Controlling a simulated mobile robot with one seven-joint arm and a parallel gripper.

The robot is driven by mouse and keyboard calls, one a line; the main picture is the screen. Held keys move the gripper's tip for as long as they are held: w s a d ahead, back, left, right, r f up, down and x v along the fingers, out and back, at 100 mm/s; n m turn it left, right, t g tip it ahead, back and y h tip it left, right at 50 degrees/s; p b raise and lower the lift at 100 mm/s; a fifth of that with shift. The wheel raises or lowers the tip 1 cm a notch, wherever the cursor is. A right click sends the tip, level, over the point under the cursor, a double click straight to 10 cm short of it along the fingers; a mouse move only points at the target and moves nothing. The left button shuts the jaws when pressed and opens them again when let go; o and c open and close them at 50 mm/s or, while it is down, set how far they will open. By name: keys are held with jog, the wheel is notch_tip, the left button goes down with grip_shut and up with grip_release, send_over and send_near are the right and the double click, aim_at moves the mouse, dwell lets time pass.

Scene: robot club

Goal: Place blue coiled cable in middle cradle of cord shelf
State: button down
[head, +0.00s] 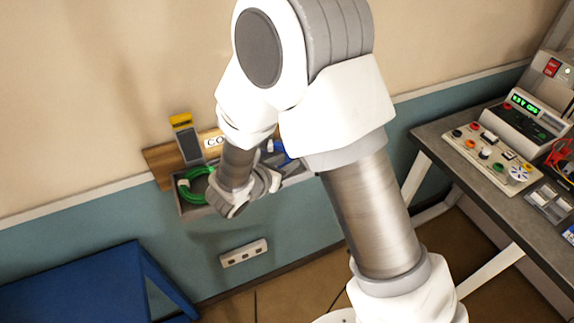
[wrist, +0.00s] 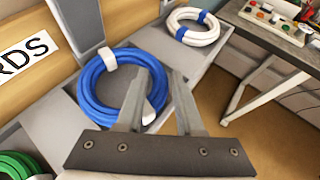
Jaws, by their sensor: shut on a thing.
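The blue coiled cable (wrist: 88,88) has white ties and lies in or just over the middle cradle of the cord shelf (wrist: 45,130). I cannot tell whether it rests on the cradle floor. My gripper (wrist: 162,75) is shut on the right side of the coil, near a white tie, with a finger on each side of the strands. In the head view my wrist hides most of the coil, and only a blue piece (head: 280,152) shows. The shelf (head: 190,211) is fixed to the wall there.
A green coil (wrist: 18,165) sits in the left cradle and a white coil (wrist: 198,27) in the right cradle. Dividers part the cradles. A yellow-topped grey device (head: 186,138) is above the shelf. A bench with instruments (head: 437,140) stands right, a blue table (head: 80,285) lower left.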

jog(key=shift+w+d+f, duration=0.2)
jog(key=shift+w+f, duration=0.3)
jog(key=shift+f, duration=0.15)
jog(key=c, duration=0.5)
grip_release()
jog(key=shift+f, duration=0.1)
jog(key=shift+c, duration=0.2)
jog(key=shift+s+a+r, duration=0.1)
jog(key=shift+s+r, duration=0.1)
jog(key=shift+r, duration=0.05)
jog(key=v, duration=1.1)
jog(key=shift+s+r+b, duration=0.2)
jog(key=shift+s+b, duration=0.1)
jog(key=shift+b, duration=0.15)
